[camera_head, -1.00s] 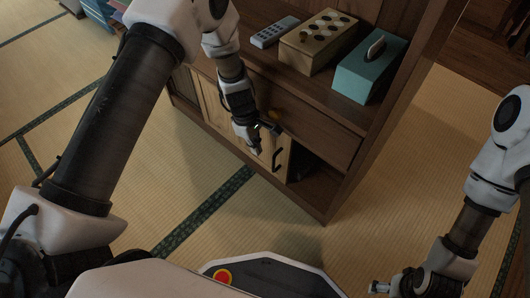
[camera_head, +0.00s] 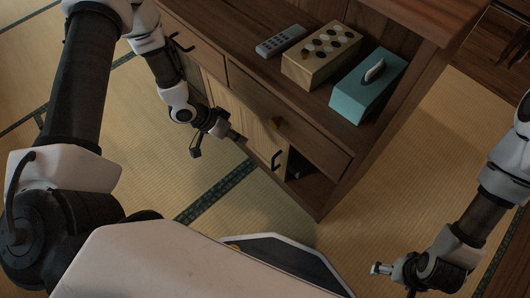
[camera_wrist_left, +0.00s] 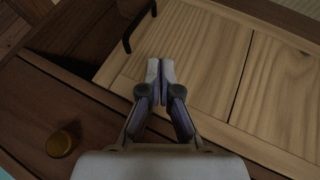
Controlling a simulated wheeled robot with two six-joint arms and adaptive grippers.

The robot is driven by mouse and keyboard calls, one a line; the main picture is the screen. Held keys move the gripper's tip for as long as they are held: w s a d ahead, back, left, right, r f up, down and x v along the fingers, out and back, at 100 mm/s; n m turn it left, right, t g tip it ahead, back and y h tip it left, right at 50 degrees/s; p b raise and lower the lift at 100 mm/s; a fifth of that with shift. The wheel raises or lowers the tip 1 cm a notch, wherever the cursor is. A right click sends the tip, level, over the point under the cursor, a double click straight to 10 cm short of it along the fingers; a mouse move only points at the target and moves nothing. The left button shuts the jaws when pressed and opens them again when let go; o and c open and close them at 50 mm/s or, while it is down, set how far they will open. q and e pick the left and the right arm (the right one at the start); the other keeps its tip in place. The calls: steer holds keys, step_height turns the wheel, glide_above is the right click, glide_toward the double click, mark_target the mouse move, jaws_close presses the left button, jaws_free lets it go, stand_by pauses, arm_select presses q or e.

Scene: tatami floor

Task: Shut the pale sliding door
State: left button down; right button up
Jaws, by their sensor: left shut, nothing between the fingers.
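The pale sliding door (camera_head: 254,122) is a light wood panel in the lower front of the brown cabinet, with a black bar handle (camera_head: 277,160). A dark opening (camera_head: 301,171) shows to the right of the door. In the left wrist view the door (camera_wrist_left: 195,55) and its handle (camera_wrist_left: 139,28) show, with the opening on the left. My left gripper (camera_head: 236,136) is shut and empty, in front of the panel and to the left of the handle, apart from it. It also shows in the left wrist view (camera_wrist_left: 160,68). My right gripper (camera_head: 379,268) is low at the right, away from the cabinet; its jaws are unclear.
A drawer with a brass knob (camera_head: 278,124) lies above the door. A grey remote (camera_head: 280,41), a wooden box with round spots (camera_head: 320,55) and a teal tissue box (camera_head: 366,86) stand on the shelf. Tatami floor (camera_head: 420,170) is clear right of the cabinet.

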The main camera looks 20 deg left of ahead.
arm_select(q)
steer(key=w+d+f+b, duration=0.1)
steer(key=d+f+b, duration=0.3)
steer(key=d, duration=0.3)
steer(key=shift+d+f, duration=0.25)
steer(key=shift+f, duration=0.5)
arm_select(e)
step_height(320, 180, down, 6)
steer(key=shift+r, duration=0.25)
